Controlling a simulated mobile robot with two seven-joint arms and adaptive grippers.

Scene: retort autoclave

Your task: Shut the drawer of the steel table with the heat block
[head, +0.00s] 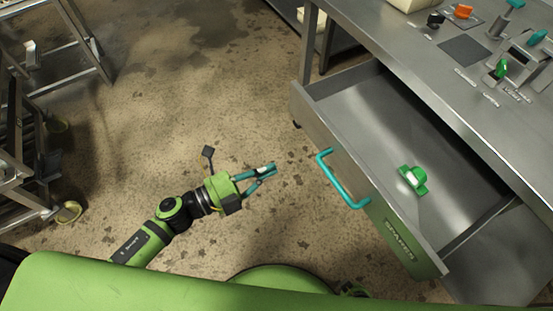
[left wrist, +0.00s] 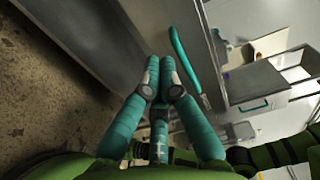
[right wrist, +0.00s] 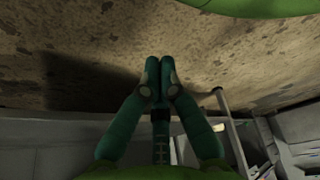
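The steel table (head: 350,28) stands at the right in the head view. Its drawer (head: 330,118) is pulled well out, with a teal bar handle (head: 340,180) and a green "SPARES" label (head: 398,240) on its front. The handle also shows in the left wrist view (left wrist: 182,58). A green part (head: 412,179) lies inside the drawer. I cannot tell which thing is the heat block.
On the table top are an orange knob (head: 463,11), a black knob (head: 435,19), a dark pad (head: 464,51) and a green-handled fitting (head: 501,68). Metal racks (head: 60,75) stand at the left. The stained floor (head: 190,90) between is clear.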

